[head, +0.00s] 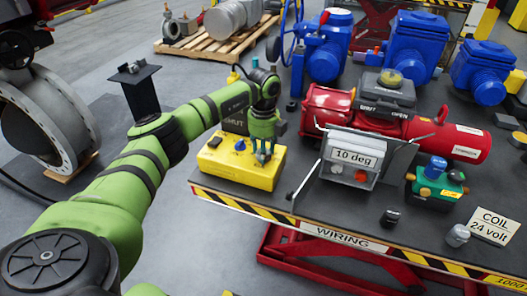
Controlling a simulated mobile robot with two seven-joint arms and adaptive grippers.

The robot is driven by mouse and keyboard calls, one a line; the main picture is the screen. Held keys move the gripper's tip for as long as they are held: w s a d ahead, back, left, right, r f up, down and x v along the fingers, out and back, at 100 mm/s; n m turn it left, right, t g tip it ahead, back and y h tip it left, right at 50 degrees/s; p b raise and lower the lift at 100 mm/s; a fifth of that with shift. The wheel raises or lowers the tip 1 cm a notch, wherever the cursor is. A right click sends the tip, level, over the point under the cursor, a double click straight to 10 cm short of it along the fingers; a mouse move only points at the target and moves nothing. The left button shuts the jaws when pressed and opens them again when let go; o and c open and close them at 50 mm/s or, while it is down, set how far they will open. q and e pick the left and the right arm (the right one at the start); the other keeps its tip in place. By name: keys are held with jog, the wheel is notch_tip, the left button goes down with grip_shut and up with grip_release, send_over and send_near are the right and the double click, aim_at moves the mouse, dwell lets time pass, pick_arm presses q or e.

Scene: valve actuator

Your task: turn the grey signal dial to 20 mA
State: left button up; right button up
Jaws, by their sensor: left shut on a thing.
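A yellow signal box (225,170) lies on the dark table top, left of the red actuator. My left gripper (263,158) points down onto the right part of the box's top and is shut at that spot. The grey signal dial is hidden by the fingers there, so its pointer and scale cannot be read. A blue knob (240,145) and a black part (214,141) show on the box top, left of the gripper. My right gripper is out of view.
The red actuator (330,105) has a grey unit marked "10 deg" (353,157) in front. A green and blue solenoid part (437,182), small caps (390,217) and a "COIL 24 volt" card (493,226) are to the right. Blue actuators (415,50) stand behind. The table's striped front edge (300,225) is near.

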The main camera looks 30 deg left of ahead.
pick_arm(q)
jog(key=m+b, duration=0.1)
jog(key=m, duration=0.5)
jog(key=shift+m+b, duration=0.3)
jog(key=m+b, duration=0.1)
jog(key=m, duration=0.5)
jog(key=m+b, duration=0.1)
jog(key=m, duration=0.5)
jog(key=shift+m, duration=0.4)
jog(key=m+b, duration=0.1)
jog(key=m, duration=0.5)
jog(key=shift+m, duration=0.4)
jog(key=o, duration=1.2)
jog(key=shift+c, duration=0.2)
